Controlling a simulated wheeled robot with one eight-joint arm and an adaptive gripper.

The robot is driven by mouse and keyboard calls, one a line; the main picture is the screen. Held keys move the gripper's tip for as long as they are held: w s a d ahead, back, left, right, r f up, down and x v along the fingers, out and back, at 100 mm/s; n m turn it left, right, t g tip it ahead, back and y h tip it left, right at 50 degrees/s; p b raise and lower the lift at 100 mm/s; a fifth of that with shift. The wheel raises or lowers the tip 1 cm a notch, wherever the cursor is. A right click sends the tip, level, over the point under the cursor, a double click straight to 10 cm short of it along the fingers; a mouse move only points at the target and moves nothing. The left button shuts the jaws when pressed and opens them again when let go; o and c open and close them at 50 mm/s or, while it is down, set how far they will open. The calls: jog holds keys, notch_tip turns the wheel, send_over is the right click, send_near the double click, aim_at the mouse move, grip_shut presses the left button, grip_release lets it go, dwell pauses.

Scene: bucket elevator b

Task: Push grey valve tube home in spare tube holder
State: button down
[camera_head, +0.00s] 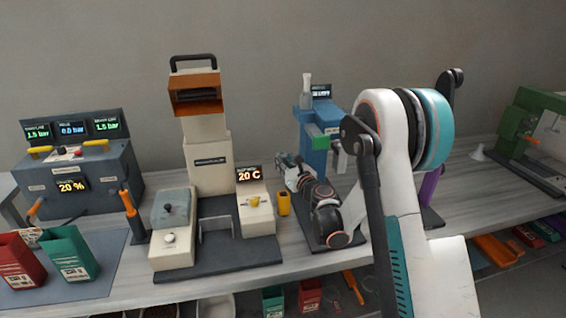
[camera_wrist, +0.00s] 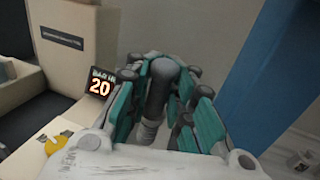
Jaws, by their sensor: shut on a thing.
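In the wrist view, a grey tube-like piece with a dark rounded end (camera_wrist: 165,78) stands between the teal-padded fingers of my gripper (camera_wrist: 163,100); it appears to be the grey valve tube. My gripper is shut on it. A lighter grey ribbed section shows below the dark end. In the head view, my gripper (camera_head: 287,163) is beside the blue machine, right of the cream machine's display, and my arm partly covers that area. I cannot make out the spare tube holder or whether the tube touches it.
The cream machine (camera_head: 209,160) with its "20 C" display (camera_head: 249,175) stands left of my gripper. The blue machine (camera_head: 313,140) stands close behind it. Red (camera_head: 20,262) and green (camera_head: 70,255) bins stand at far left.

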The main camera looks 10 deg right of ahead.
jog(key=shift+f+b, duration=2.05)
jog(key=shift+f, duration=0.65)
jog(key=shift+f+b, duration=2.45)
jog(key=shift+b, duration=0.25)
jog(key=c, duration=1.3)
grip_release()
jog(key=v, duration=1.2)
